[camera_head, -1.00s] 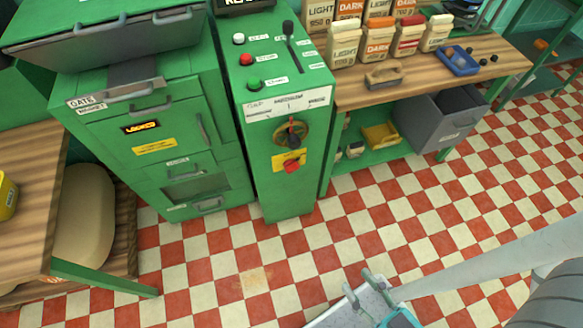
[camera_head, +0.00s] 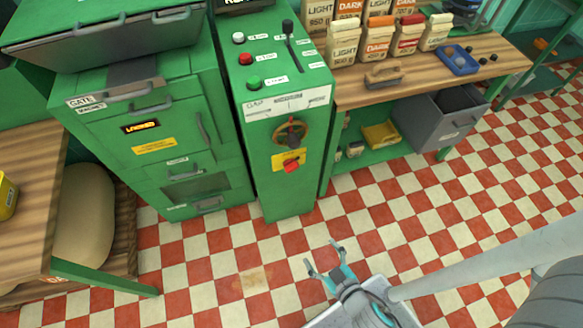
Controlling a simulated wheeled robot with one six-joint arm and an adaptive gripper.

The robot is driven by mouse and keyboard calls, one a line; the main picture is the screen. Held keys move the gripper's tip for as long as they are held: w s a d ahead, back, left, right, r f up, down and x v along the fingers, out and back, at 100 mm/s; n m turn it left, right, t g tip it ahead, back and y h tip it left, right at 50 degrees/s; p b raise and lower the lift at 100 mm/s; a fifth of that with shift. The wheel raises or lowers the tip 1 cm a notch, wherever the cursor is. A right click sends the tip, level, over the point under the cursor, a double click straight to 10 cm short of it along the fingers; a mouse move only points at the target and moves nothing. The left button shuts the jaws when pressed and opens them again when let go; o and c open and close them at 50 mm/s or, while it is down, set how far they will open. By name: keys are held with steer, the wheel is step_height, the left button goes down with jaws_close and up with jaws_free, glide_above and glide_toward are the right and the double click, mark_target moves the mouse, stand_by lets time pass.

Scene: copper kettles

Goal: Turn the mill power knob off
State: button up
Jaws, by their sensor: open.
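The green control cabinet (camera_head: 288,192) stands in the middle. On its front is a red knob (camera_head: 291,166) on a yellow plate (camera_head: 279,160), which looks like the power knob. A round brass-coloured wheel (camera_head: 290,132) sits just above it. My gripper (camera_head: 322,256) is low in the picture, over the checkered floor, in front of and below the red knob. Its two fingers are spread, with nothing between them. It is well apart from the cabinet. The knob is in clear view, but its markings are too small to read.
A green machine (camera_head: 160,150) with drawers and a "locked" sign adjoins the cabinet at left. A wooden bench (camera_head: 420,80) with coffee bags stands at right, a grey bin (camera_head: 425,125) under it. A wooden table (camera_head: 30,215) is at far left. The floor before the cabinet is clear.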

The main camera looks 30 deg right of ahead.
steer(key=w+d+f+h, duration=0.1)
steer(key=w+d+f, duration=0.15)
steer(key=w, duration=0.35)
steer(key=w+d+f+h, duration=0.1)
steer(key=w+f+h, duration=0.15)
steer(key=w, duration=0.35)
steer(key=h, duration=0.2)
glide_toward(292, 170)
steer(key=shift+m, duration=0.4)
steer(key=x, duration=1)
steer(key=shift+w+d, duration=0.15)
steer(key=shift+w, duration=0.25)
steer(key=c, duration=1.2)
